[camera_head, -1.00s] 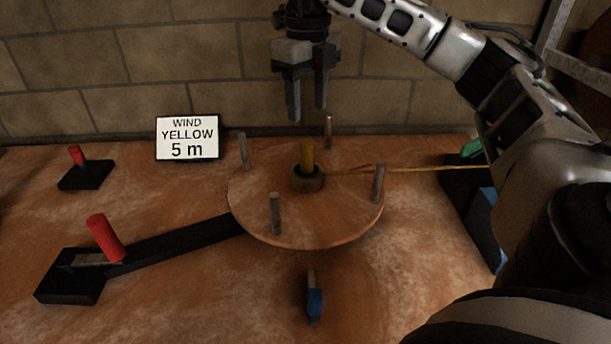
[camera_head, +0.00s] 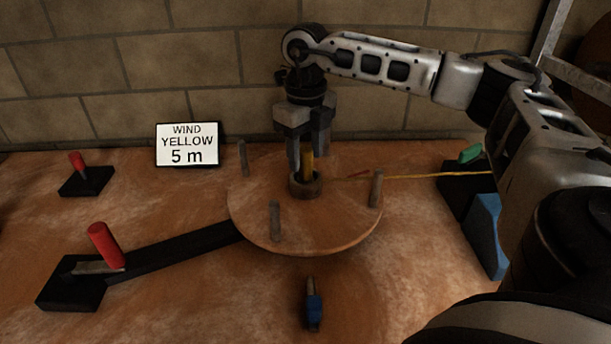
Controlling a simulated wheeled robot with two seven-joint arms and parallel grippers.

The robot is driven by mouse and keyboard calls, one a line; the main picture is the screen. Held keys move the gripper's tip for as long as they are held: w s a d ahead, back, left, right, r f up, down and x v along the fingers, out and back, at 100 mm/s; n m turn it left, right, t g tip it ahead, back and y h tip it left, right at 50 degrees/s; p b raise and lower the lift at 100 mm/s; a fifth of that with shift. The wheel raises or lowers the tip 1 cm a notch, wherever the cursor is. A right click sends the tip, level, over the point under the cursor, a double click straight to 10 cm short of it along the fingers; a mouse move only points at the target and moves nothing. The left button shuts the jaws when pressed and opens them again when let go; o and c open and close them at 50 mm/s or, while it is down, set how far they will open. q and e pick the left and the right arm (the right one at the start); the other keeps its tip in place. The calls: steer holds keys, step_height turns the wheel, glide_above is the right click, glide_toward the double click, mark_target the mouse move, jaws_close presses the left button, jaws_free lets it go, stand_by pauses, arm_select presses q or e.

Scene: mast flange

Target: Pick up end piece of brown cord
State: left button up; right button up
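A yellow cord (camera_head: 430,175) runs from the right to the hub (camera_head: 305,187) of a round wooden disc (camera_head: 330,238). I see no cord that is clearly brown. My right gripper (camera_head: 307,160) points straight down over the hub. My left gripper is not in view.
Upright pegs, such as one at the front (camera_head: 275,221), stand on the disc. A black crank arm (camera_head: 180,248) with a red handle (camera_head: 105,245) lies left. A sign (camera_head: 187,144) reads "WIND YELLOW 5 m". A blue-and-metal piece (camera_head: 313,310) lies in front. A blue block (camera_head: 486,235) stands right.

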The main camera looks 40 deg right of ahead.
jaws_close()
steer(key=shift+r, duration=0.1)
